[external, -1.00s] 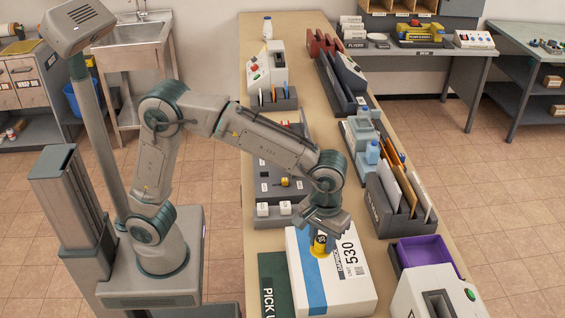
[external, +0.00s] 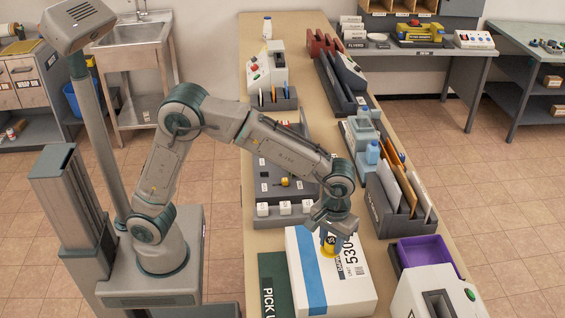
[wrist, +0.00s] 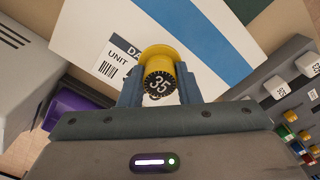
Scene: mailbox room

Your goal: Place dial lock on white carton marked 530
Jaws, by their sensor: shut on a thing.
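The dial lock (external: 329,243) is yellow with a black dial face; in the wrist view the lock (wrist: 159,75) shows a ring of marks and "35". My gripper (external: 328,232) is shut on it, with a blue-grey finger on each side. The white carton (external: 310,296) marked 530 lies on the counter, with a blue stripe across its top; it also shows in the wrist view (wrist: 100,35). The lock is over the carton's top, toward its far side near the printed number. I cannot tell whether the lock touches the carton.
A dark green pick-up mat (external: 274,284) lies left of the carton. A purple tray (external: 425,251) and an envelope holder (external: 385,212) stand to its right. A grey rack with white blocks (external: 284,209) stands behind it. A grey-white machine (external: 435,292) is at the front right.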

